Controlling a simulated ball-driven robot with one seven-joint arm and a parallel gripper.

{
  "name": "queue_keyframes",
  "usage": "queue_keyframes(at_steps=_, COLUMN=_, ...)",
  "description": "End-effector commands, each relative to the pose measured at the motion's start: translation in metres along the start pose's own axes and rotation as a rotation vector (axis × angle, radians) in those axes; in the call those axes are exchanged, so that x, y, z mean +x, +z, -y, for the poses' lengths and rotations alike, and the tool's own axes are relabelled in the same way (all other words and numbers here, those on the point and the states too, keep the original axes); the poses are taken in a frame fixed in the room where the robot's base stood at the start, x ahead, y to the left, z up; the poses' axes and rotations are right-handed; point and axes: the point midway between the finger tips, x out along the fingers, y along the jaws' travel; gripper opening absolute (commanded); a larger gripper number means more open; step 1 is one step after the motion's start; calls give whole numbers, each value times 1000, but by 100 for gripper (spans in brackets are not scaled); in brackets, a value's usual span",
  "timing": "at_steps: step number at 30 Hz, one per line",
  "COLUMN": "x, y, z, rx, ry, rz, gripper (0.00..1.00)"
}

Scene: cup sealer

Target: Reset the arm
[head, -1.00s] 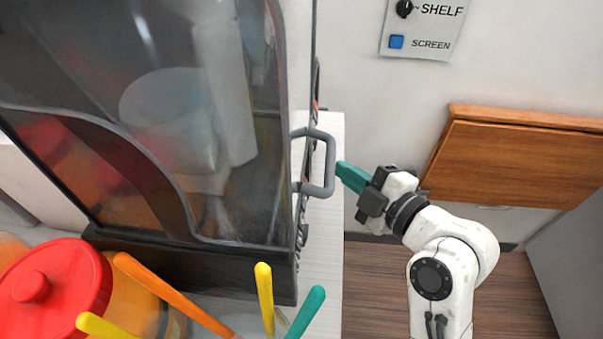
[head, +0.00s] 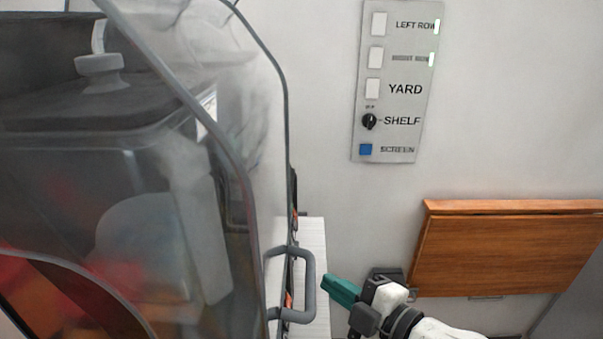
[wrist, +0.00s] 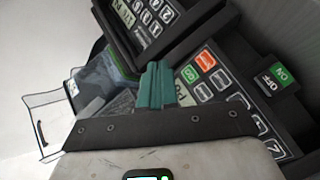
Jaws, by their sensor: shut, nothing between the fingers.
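My gripper (head: 341,290) is at the lower middle of the head view, with its teal fingers together and nothing between them. Its tip is just right of the grey handle (head: 306,285) on the clear-covered machine (head: 262,110), with a small gap showing in the picture. In the wrist view the closed teal fingers (wrist: 156,84) point toward a dark control panel (wrist: 212,75) with orange, green and white keys. A green and black on/off switch (wrist: 273,81) sits to the right of the keys.
A wall panel (head: 388,90) carries white switches, a black knob and a blue button. A brown wooden fold-down board (head: 510,250) is on the wall at right. A pale counter edge (head: 315,235) runs beside the machine. The wall between is clear.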

Motion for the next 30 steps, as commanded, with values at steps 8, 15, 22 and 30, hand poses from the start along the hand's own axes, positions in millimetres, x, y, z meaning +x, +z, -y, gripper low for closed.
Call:
queue_keyframes(at_steps=8, x=-71, y=74, z=106, rx=456, ry=-235, rz=348, gripper=0)
queue_keyframes(at_steps=15, x=-189, y=119, z=214, rx=1001, ry=-319, rz=876, gripper=0)
queue_keyframes(at_steps=22, x=-294, y=117, z=279, rx=1379, ry=-216, rz=1353, gripper=0)
queue_keyframes(at_steps=30, x=-332, y=109, z=297, rx=1501, ry=-129, rz=1540, gripper=0)
